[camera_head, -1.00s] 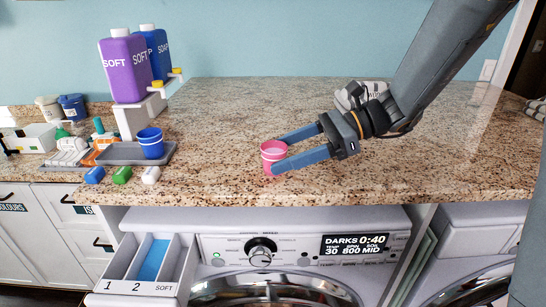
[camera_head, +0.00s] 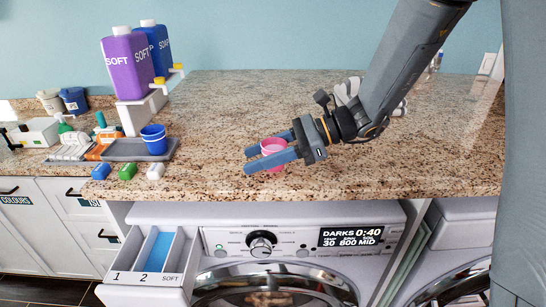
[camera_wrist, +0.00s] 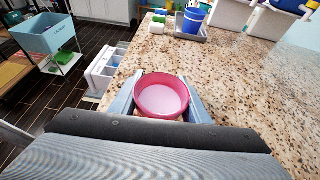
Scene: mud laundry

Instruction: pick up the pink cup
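The pink cup (camera_head: 274,147) stands upright on the speckled counter near its front edge. My gripper (camera_head: 247,161) reaches across it from the right, with one blue finger on the far side and one on the near side. The fingertips extend past the cup. In the wrist view, the cup (camera_wrist: 161,97) sits between the two fingers (camera_wrist: 161,88), which lie close against its sides; I take the gripper as shut on it. I see no clear gap under the cup.
Purple (camera_head: 127,65) and blue bottles stand behind. A white object (camera_head: 347,90) lies behind my arm. The washer drawer (camera_head: 150,265) is open below.

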